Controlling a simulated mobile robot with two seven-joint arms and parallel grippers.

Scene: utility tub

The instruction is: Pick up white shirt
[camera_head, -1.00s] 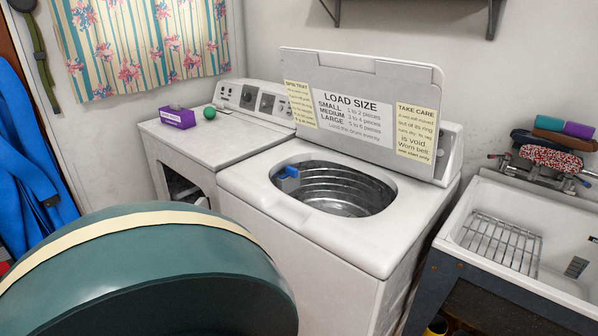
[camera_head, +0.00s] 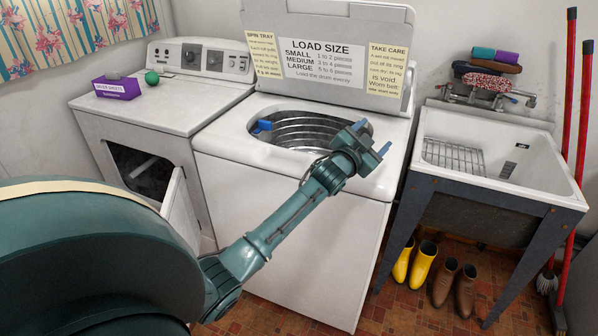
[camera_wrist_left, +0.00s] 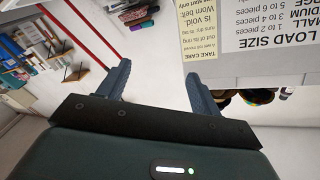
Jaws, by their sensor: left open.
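I see no white shirt in either view. My left gripper (camera_head: 371,137) is open and empty, held over the front right rim of the top-load washer (camera_head: 290,215). The washer's lid (camera_head: 330,62) is up and its metal drum (camera_head: 325,131) is exposed. My left forearm hides part of the washer front and my wrist covers part of the opening. In the left wrist view the two fingers (camera_wrist_left: 158,75) stand apart with nothing between them. My right gripper is not in view.
A dryer (camera_head: 170,110) with its door (camera_head: 181,212) open stands left of the washer. A purple box (camera_head: 116,88) and a green ball (camera_head: 152,78) sit on it. A utility tub (camera_head: 535,165) stands right, with yellow boots (camera_head: 422,266) and brown shoes (camera_head: 455,283) below.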

